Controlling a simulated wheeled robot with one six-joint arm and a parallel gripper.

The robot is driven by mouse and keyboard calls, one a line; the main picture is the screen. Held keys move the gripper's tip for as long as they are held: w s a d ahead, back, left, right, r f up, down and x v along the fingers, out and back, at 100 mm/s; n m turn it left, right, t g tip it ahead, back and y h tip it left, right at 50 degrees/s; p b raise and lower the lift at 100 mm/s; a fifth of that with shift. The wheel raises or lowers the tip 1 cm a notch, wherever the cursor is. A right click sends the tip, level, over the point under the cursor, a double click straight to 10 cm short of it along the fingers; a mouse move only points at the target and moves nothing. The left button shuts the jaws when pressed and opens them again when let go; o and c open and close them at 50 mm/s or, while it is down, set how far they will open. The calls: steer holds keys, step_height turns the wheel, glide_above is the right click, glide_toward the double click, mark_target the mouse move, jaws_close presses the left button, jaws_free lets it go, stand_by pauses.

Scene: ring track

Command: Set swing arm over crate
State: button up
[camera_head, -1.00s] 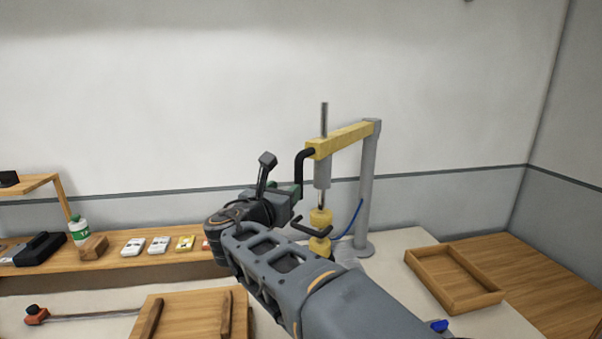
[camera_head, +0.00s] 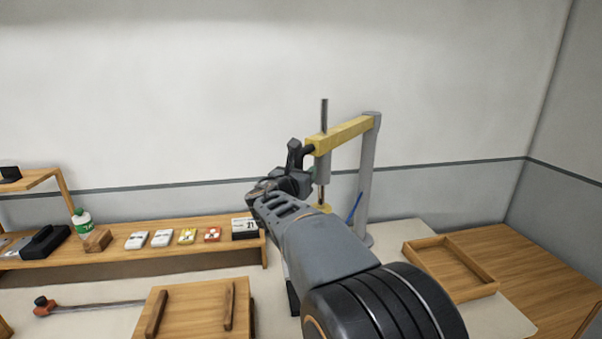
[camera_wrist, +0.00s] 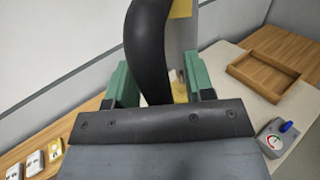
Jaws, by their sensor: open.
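The swing arm is a yellow beam (camera_head: 343,131) on a grey post (camera_head: 368,180), with a grey vertical cylinder and rod at its left end. Its black curved handle (camera_wrist: 150,45) runs between the green fingers of my gripper (camera_wrist: 158,88) in the wrist view. My gripper is open around the handle; I cannot tell whether either finger touches it.
A grey box with a dial and blue knob (camera_wrist: 278,135) sits on the table near the crate. A wooden shelf (camera_head: 180,253) with a bottle, cards and a calendar stands at the left. A wooden board with two bars (camera_head: 192,312) lies in front.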

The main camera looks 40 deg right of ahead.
jaws_close()
stand_by(0.3)
